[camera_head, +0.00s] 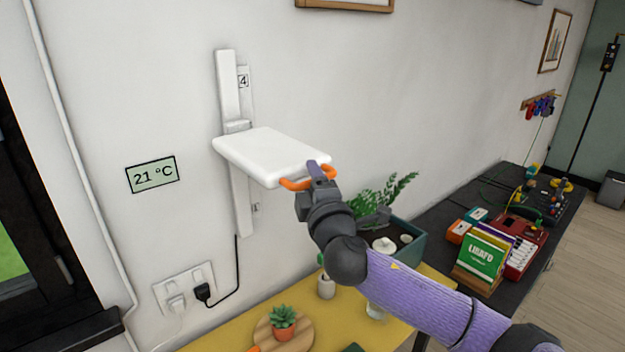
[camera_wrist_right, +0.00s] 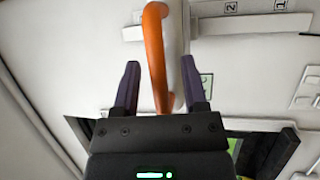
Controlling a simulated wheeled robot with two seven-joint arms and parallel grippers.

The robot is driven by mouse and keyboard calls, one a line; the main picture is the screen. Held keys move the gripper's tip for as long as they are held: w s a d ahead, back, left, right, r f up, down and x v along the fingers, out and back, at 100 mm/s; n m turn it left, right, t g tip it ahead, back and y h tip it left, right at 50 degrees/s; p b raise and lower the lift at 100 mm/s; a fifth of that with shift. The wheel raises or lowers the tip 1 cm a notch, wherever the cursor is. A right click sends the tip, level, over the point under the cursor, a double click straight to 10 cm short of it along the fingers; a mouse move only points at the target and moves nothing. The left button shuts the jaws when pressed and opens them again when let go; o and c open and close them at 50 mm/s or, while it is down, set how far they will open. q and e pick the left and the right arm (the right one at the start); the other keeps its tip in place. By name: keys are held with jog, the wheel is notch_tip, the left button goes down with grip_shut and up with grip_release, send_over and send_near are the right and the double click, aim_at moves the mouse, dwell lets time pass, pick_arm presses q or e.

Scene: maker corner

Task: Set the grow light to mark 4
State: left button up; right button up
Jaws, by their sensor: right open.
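The grow light (camera_head: 268,150) is a white slab on a white vertical wall rail (camera_head: 228,85). Its bracket sits on the rail below the mark 4 (camera_head: 243,81) and above the mark 1 (camera_head: 255,208). The slab hides the marks between. In the right wrist view, marks 2 (camera_wrist_right: 231,6) and 1 (camera_wrist_right: 280,4) show. An orange handle (camera_head: 292,184) is on the light's front edge. My right gripper (camera_head: 314,172) is at the handle. In the wrist view, its open fingers (camera_wrist_right: 161,82) stand either side of the handle (camera_wrist_right: 154,50), with a gap on the left. My left gripper is out of view.
Below are a yellow table (camera_head: 245,335) with a small potted succulent (camera_head: 283,322), and a teal planter (camera_head: 410,250). A dark bench (camera_head: 500,195) with a green box (camera_head: 482,258) is to the right. A black cord (camera_head: 236,270) runs down to the wall socket.

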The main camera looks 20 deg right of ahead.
grip_shut()
dwell(1.3)
